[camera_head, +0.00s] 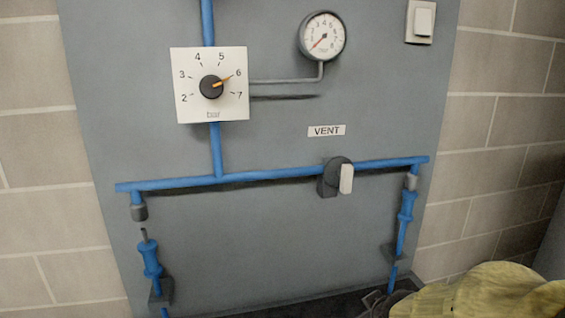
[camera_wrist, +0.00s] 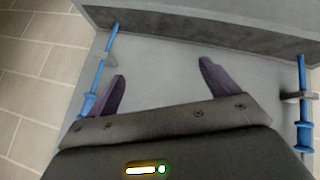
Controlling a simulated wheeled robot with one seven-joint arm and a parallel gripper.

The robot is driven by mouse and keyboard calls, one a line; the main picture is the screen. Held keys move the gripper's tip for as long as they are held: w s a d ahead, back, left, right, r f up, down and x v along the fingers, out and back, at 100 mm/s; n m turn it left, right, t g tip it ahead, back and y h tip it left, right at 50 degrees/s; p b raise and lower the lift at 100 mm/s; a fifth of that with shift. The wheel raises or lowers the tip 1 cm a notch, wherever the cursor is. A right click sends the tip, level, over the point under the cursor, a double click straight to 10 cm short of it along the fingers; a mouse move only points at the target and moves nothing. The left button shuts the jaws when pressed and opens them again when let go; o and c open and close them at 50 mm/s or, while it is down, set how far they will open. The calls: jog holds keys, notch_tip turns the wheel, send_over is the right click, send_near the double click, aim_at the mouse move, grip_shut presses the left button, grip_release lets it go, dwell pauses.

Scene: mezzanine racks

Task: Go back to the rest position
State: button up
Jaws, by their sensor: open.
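My gripper (camera_wrist: 162,68) shows in the wrist view with its two dark fingers spread apart. Nothing is between them, and the gap faces the grey panel surface. The fingers are clear of the two blue hose pieces at the sides, the left one (camera_wrist: 97,80) and the right one (camera_wrist: 303,100). I cannot clearly make out the gripper in the head view.
The grey panel (camera_head: 270,235) carries a pressure dial (camera_head: 211,86) pointing at 6, a gauge (camera_head: 323,37) with its needle low left, and a vent valve with an upright white handle (camera_head: 346,179). The left blue connector (camera_head: 151,260) sits below its grey socket (camera_head: 139,212), with a gap.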

jog(key=s+a+f+m+g, duration=0.4)
jog(key=s+f+m+g, duration=0.1)
jog(key=s+f, duration=0.25)
notch_tip(320, 180, up, 33)
jog(key=s+p, duration=0.1)
jog(key=p, duration=3.1)
jog(key=shift+g+y, duration=0.3)
jog(key=shift+y, duration=0.1)
